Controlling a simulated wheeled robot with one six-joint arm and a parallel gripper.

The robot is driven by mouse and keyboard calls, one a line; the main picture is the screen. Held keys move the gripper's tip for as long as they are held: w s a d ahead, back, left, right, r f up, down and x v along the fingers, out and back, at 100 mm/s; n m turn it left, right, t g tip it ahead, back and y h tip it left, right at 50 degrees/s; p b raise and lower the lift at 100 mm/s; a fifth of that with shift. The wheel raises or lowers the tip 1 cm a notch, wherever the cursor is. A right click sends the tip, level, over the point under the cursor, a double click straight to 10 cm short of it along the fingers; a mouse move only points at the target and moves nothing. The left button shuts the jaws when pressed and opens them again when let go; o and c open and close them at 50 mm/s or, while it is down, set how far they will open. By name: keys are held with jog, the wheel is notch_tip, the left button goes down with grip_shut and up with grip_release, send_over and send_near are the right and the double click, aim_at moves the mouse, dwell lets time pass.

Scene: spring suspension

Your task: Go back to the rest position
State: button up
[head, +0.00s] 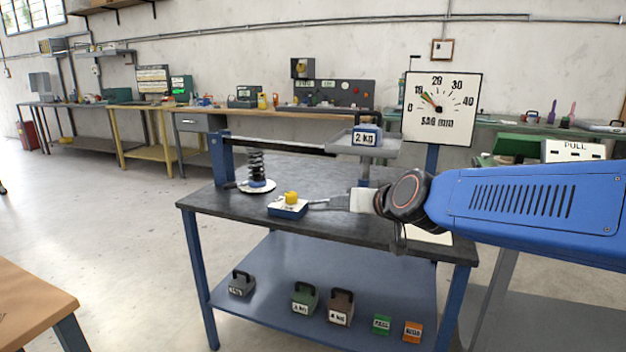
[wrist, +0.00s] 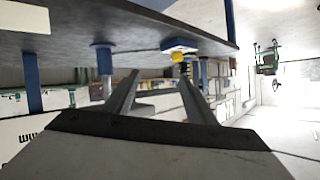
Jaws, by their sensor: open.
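My gripper (head: 322,203) is over the right part of the dark bench top (head: 230,205), with its fingers pointing left. In the wrist view its two fingers (wrist: 160,85) are apart with nothing between them. The small blue tray with a yellow piece (head: 288,209) lies just beyond the fingertips; it also shows in the wrist view (wrist: 179,45), beyond the fingers. The black coil spring (head: 256,166) stands upright on a white round base farther left. A blue 2 kg weight (head: 366,136) sits on the grey hanging pan (head: 385,152).
The sag gauge (head: 440,108) stands at the back right, its needle near 10. A blue post (head: 222,158) carries the lever bar above the bench. A wooden table corner (head: 30,300) is at front left; open floor lies between.

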jog(key=s+d+f+g+h, duration=0.1)
jog(key=s+d+f, duration=0.4)
jog(key=s, duration=0.5)
jog(key=s+d+f+m+g+h, duration=0.1)
jog(key=s+d+f+g+h, duration=0.1)
jog(key=s+d+f+g, duration=0.2)
jog(key=s+d+f+g+h, duration=0.2)
jog(key=s+d+f, duration=0.5)
jog(key=s, duration=0.9)
jog(key=d, duration=0.3)
jog(key=shift+s+d+f+m, duration=0.25)
jog(key=shift+d+f+m, duration=0.1)
jog(key=shift+m, duration=0.05)
jog(key=shift+w+g, duration=0.1)
jog(key=shift+g, duration=0.2)
